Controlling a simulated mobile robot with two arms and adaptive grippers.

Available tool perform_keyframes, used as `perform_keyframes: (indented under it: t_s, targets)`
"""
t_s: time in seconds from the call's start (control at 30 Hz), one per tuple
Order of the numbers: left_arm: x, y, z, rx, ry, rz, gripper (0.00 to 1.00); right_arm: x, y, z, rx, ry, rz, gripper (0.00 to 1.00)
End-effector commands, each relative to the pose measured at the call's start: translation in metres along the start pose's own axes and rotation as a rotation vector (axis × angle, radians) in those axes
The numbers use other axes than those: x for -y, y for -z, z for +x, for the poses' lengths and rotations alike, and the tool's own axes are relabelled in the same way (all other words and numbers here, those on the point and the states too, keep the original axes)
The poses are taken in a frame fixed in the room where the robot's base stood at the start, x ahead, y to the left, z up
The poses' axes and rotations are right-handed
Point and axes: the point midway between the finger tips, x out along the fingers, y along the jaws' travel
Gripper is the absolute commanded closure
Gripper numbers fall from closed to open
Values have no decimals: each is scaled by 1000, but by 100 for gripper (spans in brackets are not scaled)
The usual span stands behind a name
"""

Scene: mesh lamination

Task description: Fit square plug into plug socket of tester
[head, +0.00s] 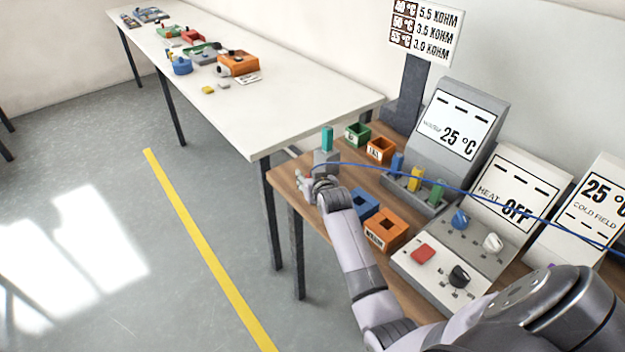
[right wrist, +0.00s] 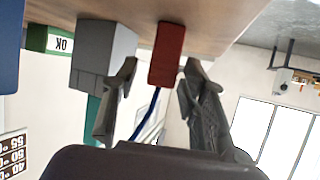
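My right gripper (head: 318,184) is at the left edge of the brown table. In the right wrist view, its open fingers (right wrist: 161,75) are on either side of a red block (right wrist: 167,52), with a gap on the left. A blue cable (right wrist: 148,120) shows behind the red block. A grey block (head: 326,163) with a teal piece (head: 327,139) on top stands just behind the gripper. I cannot tell which part is the tester's plug socket. My left gripper is not in view.
Orange (head: 386,230) and blue (head: 364,203) boxes with holes stand right of my gripper. Green (head: 357,134) and orange (head: 381,150) boxes stand behind. Display units (head: 456,122) fill the right side. The blue cable (head: 480,192) crosses them.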

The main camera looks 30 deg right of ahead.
Motion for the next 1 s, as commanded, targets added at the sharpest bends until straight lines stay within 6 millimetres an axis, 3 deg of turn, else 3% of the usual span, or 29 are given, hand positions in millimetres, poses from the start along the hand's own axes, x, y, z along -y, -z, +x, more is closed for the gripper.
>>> perform_keyframes:
  t_s: [0.17,0.63,0.8,1.0]
  targets:
    - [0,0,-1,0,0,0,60,0,2,-16,-2,1,0,60]
    - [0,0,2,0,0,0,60,0,1,-102,-2,0,1,60]
    - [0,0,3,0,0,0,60,0,2,-118,-1,0,1,60]
    - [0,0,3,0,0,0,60,0,2,-121,0,0,1,60]
